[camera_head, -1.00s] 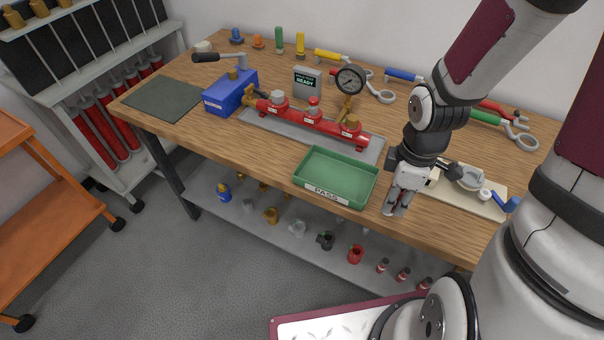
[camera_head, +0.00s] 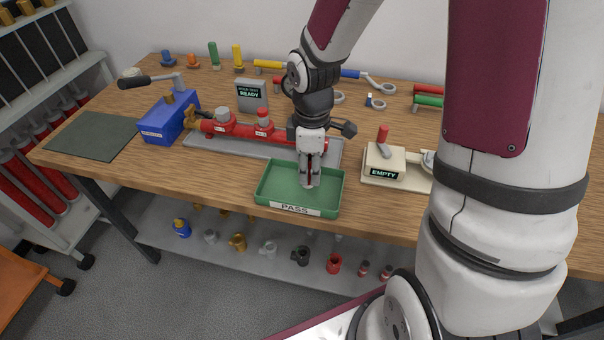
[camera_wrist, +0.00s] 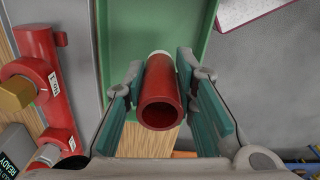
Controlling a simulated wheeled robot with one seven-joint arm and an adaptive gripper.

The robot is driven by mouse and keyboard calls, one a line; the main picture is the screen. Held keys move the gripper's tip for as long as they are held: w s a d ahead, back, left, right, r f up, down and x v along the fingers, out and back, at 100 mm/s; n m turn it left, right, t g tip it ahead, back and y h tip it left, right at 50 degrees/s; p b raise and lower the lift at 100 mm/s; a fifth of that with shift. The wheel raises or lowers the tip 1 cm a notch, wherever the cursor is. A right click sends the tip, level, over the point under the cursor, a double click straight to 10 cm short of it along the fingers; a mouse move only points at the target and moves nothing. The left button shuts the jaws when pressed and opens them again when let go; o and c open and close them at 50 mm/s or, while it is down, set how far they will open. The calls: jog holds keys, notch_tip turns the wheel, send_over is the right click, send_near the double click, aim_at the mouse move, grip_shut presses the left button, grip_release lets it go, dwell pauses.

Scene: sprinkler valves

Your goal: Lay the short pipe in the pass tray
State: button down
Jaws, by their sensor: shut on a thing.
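In the wrist view a short red pipe (camera_wrist: 161,95) with a pale band at its far end is between the fingers of my gripper (camera_wrist: 165,85). My gripper is shut on it. The green pass tray (camera_head: 270,189), labelled PASS, lies near the front edge of the bench. In the head view my gripper (camera_head: 309,184) is over the tray, pointing down. The pipe hardly shows there, as a thin red strip between the fingers. The tray's green floor (camera_wrist: 135,35) shows behind the pipe in the wrist view. I cannot tell whether the pipe touches the tray.
A red manifold (camera_head: 235,129) on a grey plate stands right behind the tray. A cream stand (camera_head: 381,165) with an EMPTY display is to the right. A blue pump box (camera_head: 168,122) is at left. A dark mat (camera_head: 92,136) lies at the bench's left end.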

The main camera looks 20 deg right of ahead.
jog(key=shift+w+a+f, duration=0.1)
jog(key=shift+w+a, duration=0.15)
jog(key=shift+w, duration=0.25)
jog(key=shift+w+a+f, duration=0.1)
jog(key=shift+w+a, duration=0.1)
jog(key=shift+w, duration=0.3)
jog(key=shift+f, duration=1.65)
jog(key=shift+f, duration=0.2)
jog(key=c, duration=1.3)
grip_release()
jog(key=shift+r, duration=0.1)
notch_tip(320, 180, up, 12)
jog(key=s+r+m+t, duration=0.1)
jog(key=s+r+m, duration=0.3)
jog(key=s+r, duration=0.1)
jog(key=s+r+m+t, duration=0.2)
jog(key=s+r+m, duration=0.2)
jog(key=s, duration=0.3)
jog(key=s+r+m+t, duration=0.2)
jog(key=s+r+m, duration=0.2)
jog(key=s+r, duration=0.2)
jog(key=shift+s+p, duration=0.35)
jog(key=shift+s, duration=0.05)
